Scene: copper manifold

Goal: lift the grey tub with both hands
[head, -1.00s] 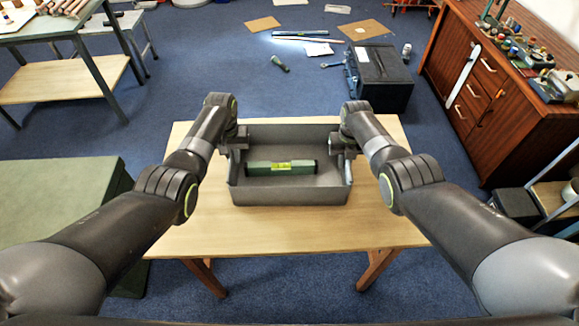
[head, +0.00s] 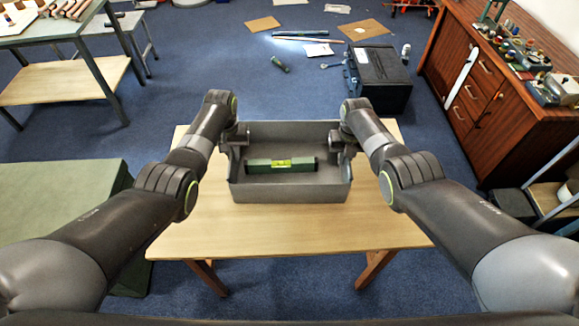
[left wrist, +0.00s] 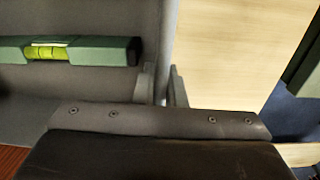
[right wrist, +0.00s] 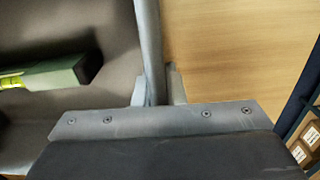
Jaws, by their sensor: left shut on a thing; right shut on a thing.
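The grey tub (head: 290,193) is an open rectangular box over the middle of the wooden table, and it looks level. A green spirit level (head: 300,165) with a yellow vial lies on its floor. My left gripper (head: 237,142) is shut on the tub's left wall, and my right gripper (head: 341,142) is shut on its right wall. In the left wrist view the fingers (left wrist: 162,86) straddle the wall, and the right wrist view shows the same (right wrist: 158,87). The gap under the tub is hidden.
The wooden table (head: 290,235) is otherwise bare around the tub. A green block-like surface (head: 60,200) stands at left. A black toolbox (head: 382,80) and loose items lie on the blue floor behind. A wooden cabinet (head: 490,90) stands at right.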

